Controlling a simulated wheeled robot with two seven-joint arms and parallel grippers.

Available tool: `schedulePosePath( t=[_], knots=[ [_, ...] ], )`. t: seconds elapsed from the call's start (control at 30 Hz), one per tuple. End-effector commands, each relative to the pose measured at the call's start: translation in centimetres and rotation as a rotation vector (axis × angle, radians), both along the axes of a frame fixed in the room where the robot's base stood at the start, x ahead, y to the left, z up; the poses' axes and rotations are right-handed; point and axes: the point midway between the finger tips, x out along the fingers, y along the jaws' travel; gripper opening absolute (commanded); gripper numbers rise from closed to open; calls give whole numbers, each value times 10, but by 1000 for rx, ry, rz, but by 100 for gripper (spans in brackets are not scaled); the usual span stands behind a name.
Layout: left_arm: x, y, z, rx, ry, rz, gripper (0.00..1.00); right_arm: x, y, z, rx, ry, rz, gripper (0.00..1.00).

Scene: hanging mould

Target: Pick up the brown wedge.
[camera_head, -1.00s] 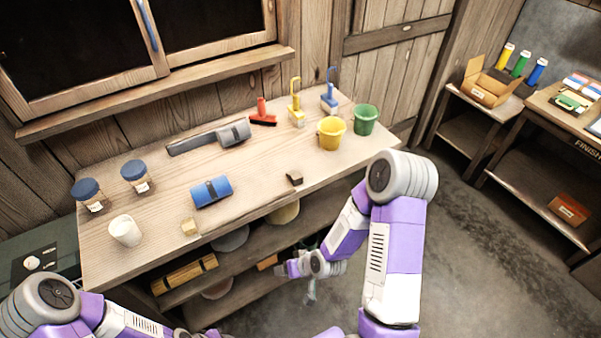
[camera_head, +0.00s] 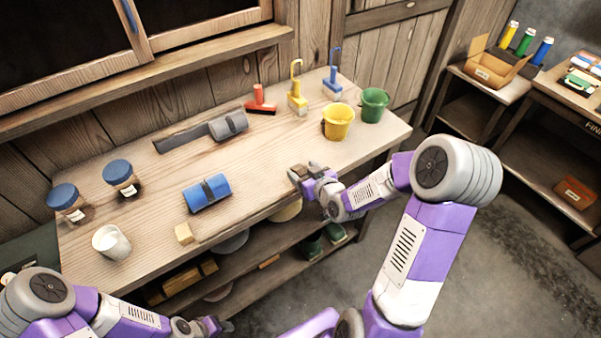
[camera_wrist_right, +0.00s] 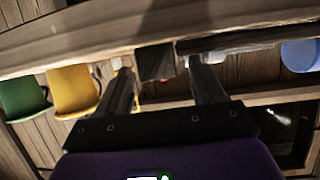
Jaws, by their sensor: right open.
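The brown wedge (camera_head: 299,170) lies near the front edge of the workbench in the head view, partly hidden by my right gripper (camera_head: 304,172). The right wrist view, upside down, shows the wedge (camera_wrist_right: 155,60) as a dark brown block between the two open fingers of my right gripper (camera_wrist_right: 159,68). Gaps show on both sides of it, and the fingertips are about level with it. My left gripper (camera_head: 210,326) is low at the bottom of the head view, in front of the bench; its jaws are too small to read.
A yellow bucket (camera_head: 338,122) and green bucket (camera_head: 374,105) stand behind the wedge. The bench around the wedge is clear.

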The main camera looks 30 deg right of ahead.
Motion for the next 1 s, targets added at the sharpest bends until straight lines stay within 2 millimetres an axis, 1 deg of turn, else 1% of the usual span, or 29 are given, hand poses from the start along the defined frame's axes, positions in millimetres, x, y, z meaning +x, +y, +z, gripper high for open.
schedulePosePath(
  t=[0.03, 0.13, 0.4, 0.47, 0.5, 0.77, 0.8, 1.0],
  knots=[
    [0, 0, -2, 0, 0, 0, 43, 7, 0, -4, 2, 0, 1, 68],
    [0, 0, -3, 0, 0, 0, 43, 16, 0, -7, 1, 0, 1, 68],
    [0, 0, -2, 0, 0, 0, 43, 19, 0, -8, 1, 1, 0, 68],
    [0, 0, -2, 0, 0, 0, 43, 19, 0, -8, 1, 1, 0, 60],
    [0, 0, -2, 0, 0, 0, 43, 19, 0, -8, 1, 1, 0, 54],
    [0, 0, -2, 0, 0, 0, 43, 19, 0, -8, 1, 1, 0, 14],
    [0, 0, -2, 0, 0, 0, 43, 19, 0, -8, 1, 1, 0, 13],
    [0, 0, -2, 0, 0, 0, 43, 19, 0, -7, 1, 0, 0, 13]
  ],
)
